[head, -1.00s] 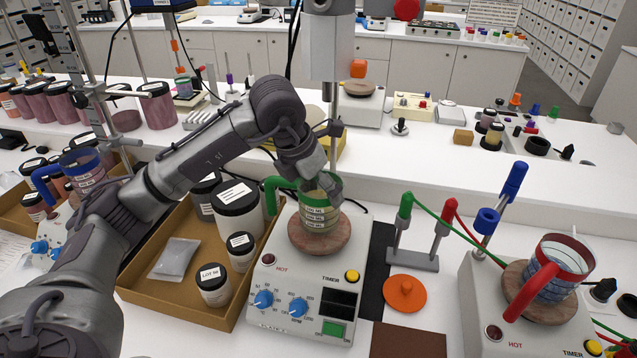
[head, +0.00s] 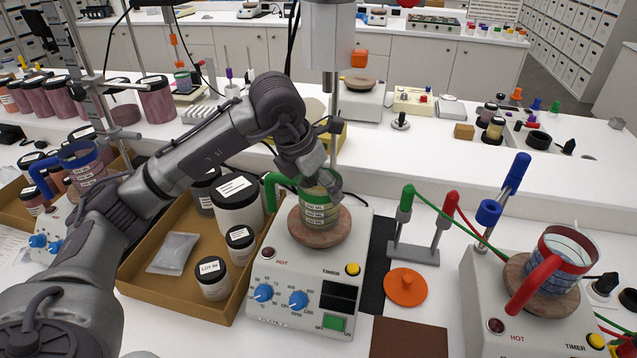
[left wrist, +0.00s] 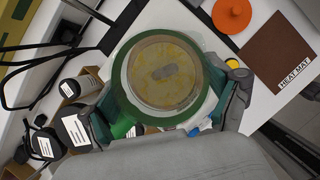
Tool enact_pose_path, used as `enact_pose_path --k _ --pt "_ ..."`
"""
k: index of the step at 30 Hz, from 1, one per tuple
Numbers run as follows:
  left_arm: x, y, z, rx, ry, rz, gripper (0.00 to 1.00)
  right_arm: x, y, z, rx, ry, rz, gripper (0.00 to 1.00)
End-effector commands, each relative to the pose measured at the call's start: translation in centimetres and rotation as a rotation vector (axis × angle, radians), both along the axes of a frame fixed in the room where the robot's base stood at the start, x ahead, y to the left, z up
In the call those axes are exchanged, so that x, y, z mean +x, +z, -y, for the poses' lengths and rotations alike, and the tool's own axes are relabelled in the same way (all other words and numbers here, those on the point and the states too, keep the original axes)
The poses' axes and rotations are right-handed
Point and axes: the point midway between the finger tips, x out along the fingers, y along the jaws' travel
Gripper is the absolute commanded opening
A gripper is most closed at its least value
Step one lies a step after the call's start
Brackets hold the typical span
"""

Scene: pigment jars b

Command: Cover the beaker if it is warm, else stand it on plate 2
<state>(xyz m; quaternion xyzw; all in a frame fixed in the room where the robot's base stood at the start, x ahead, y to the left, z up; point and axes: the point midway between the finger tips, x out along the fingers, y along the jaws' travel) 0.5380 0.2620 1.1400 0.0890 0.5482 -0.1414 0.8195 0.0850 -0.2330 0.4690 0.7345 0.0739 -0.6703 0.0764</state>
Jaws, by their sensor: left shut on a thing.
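A glass beaker with a green rim, green handle and white scale bands (head: 319,208) is upright at the middle hot plate's round brown top (head: 335,236). I cannot tell whether its base touches the top. My left gripper (head: 320,180) is shut on the beaker near its rim. In the left wrist view the beaker (left wrist: 165,72) sits between the fingers, with yellowish contents and a grey oval at its centre. The middle hot plate (head: 272,278) has a dark red HOT lamp (head: 268,254); its front label is hard to read. An orange knobbed lid (head: 405,287) lies to its right. My right gripper is out of view.
A red-handled beaker (head: 566,262) stands on the right hot plate, a blue-handled one (head: 82,165) at left. A cardboard tray (head: 180,305) of jars is left of the middle plate. A clamp stand (head: 413,253) and brown heat mat (head: 409,338) are at right.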

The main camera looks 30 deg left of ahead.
Motion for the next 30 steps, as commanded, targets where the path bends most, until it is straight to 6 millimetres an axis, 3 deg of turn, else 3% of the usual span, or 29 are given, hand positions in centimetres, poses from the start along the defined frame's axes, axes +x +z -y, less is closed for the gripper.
enact_pose_path --k 1,3,16,30 --pt "0.0 0.0 0.0 0.000 0.000 0.003 0.90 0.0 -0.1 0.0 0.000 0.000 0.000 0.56" --pt "0.0 0.1 0.0 0.000 0.000 0.003 1.00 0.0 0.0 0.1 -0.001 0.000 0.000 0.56" --pt "-0.2 0.6 -0.1 0.001 0.000 0.000 1.00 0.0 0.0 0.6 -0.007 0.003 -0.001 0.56" --pt "-3.4 9.0 -1.3 0.001 0.001 0.006 1.00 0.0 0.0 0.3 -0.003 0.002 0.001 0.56"
